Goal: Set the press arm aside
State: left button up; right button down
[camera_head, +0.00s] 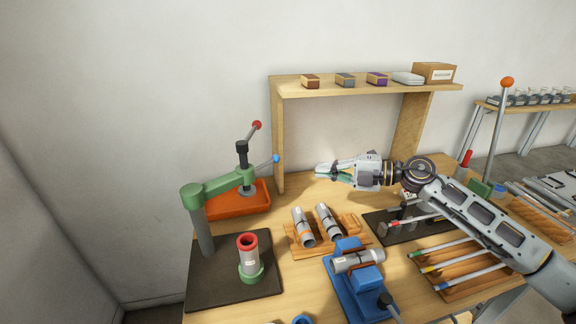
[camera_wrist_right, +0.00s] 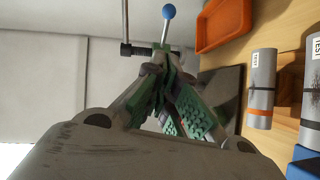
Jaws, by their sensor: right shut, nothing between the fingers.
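The press arm (camera_head: 222,188) is a green bar on a grey post at the left. It reaches toward the back right, in front of the orange tray. A black spindle with a red-knobbed lever (camera_head: 257,125) stands at its outer end, and a blue-knobbed handle (camera_head: 276,158) sticks out beyond it. A red-rimmed grey tube (camera_head: 248,256) stands upright in a green cup on the dark base plate. My right gripper (camera_head: 320,174) is shut and empty, right of the blue knob and apart from it. In the right wrist view the fingers cover part of the press behind the blue knob (camera_wrist_right: 168,12).
An orange tray (camera_head: 240,207) lies behind the press. Two grey tubes rest in a wooden cradle (camera_head: 350,220); a blue fixture (camera_head: 354,293) holds another in front. A wooden shelf (camera_head: 350,86) with small boxes stands at the back. My right arm spans the table's right side.

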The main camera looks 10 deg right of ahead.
aim_at(268, 163)
pick_arm(q)
jog(key=shift+s, duration=0.3)
jog(key=shift+s, duration=0.15)
pick_arm(e)
jog(key=shift+w, duration=0.1)
